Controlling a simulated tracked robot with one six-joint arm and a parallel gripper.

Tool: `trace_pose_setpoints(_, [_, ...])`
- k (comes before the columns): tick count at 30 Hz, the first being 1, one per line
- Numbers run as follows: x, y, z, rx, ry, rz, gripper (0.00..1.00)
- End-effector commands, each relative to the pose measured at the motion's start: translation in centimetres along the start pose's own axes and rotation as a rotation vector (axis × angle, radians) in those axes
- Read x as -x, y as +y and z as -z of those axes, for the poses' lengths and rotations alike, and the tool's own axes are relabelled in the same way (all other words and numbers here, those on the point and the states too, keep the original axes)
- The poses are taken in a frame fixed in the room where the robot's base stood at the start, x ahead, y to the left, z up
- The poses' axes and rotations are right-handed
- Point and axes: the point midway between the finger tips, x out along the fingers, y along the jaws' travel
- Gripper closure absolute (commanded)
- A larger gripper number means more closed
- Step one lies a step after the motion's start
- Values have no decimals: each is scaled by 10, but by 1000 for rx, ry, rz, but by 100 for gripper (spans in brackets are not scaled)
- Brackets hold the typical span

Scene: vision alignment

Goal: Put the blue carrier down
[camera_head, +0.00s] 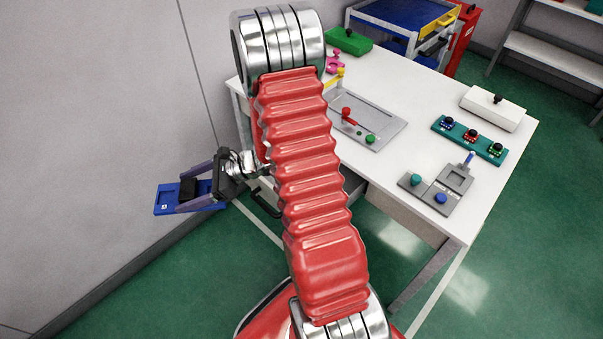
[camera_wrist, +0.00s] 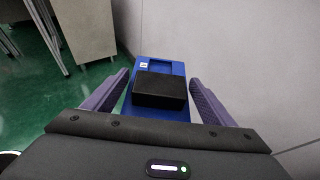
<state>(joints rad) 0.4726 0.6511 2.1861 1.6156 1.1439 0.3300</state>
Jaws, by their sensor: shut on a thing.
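The blue carrier (camera_head: 169,200) is a flat blue plate with a black block (camera_head: 188,189) on it, left of the white table in the head view. My gripper (camera_head: 200,189) is shut on the carrier and holds it in the air over the floor, near the grey wall. In the wrist view the carrier (camera_wrist: 178,69) lies between the two purple fingers of my gripper (camera_wrist: 158,92). The black block (camera_wrist: 160,90) covers its middle. A small white mark and a recess show at its far end.
The white table (camera_head: 420,95) holds a grey panel with a red lever (camera_head: 346,115), a teal strip with several knobs (camera_head: 468,137), a grey fixture (camera_head: 440,190), a white box (camera_head: 493,107) and a green box (camera_head: 349,40). A blue cart (camera_head: 400,14) stands behind. The grey wall (camera_head: 90,120) is close on the left.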

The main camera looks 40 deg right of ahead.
Motion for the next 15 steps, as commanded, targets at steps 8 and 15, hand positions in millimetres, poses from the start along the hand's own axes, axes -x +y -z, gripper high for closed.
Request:
trace_pose_setpoints(8, [-8,6,-4,9,-1,-21,54])
trace_pose_setpoints(15, [-1,-1,0,-4,-3,8,54])
